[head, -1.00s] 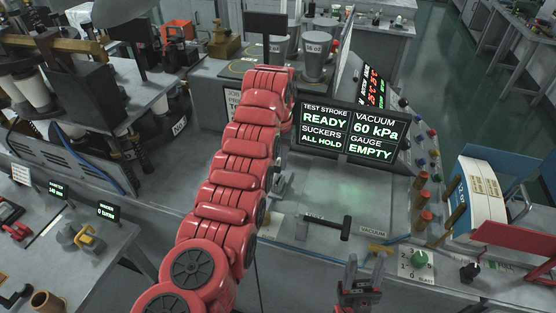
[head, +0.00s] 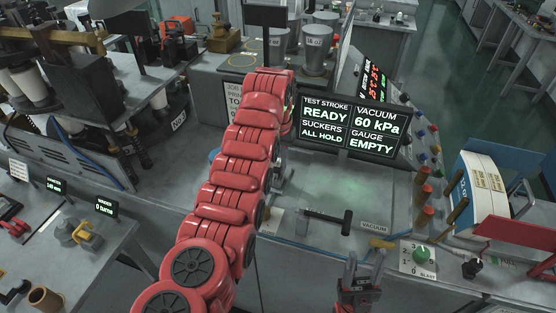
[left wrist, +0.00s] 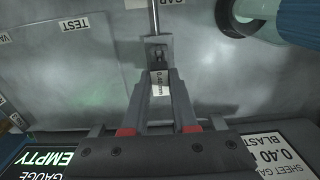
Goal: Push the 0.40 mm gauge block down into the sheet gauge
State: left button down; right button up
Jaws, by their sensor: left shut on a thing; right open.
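My left gripper (left wrist: 158,75) is shut on the small 0.40 mm gauge block (left wrist: 158,86), whose pale label shows between the fingers in the left wrist view. The block is at a small grey fitting with a dark slot and a metal rod, which looks like the sheet gauge (left wrist: 158,43). I cannot tell how deep the block sits. In the head view my red left arm hides most of this spot. My right gripper (head: 358,287) is open and empty at the bottom of the head view, in front of the bench.
A display (head: 350,128) reads test stroke ready, suckers all hold, 60 kPa and gauge empty. A black-headed tool (head: 328,217) lies on the bench. A blast dial (head: 420,256) and red-topped posts stand at right. A blue-grey cylinder (left wrist: 280,18) is close by in the wrist view.

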aim_at(278, 163)
pick_arm(q)
jog(key=shift+f+b, duration=0.45)
jog(key=shift+f, duration=0.5)
jog(key=c, duration=0.6)
grip_release()
jog(key=shift+r, duration=0.55)
notch_tip(278, 163, up, 4)
jog(key=shift+b, duration=0.9)
notch_tip(278, 163, up, 3)
jog(key=shift+a+p, duration=0.15)
jog(key=shift+p, duration=0.7)
notch_tip(278, 163, up, 9)
jog(key=p, duration=0.9)
jog(key=shift+r, duration=0.2)
jog(key=shift+f, duration=0.1)
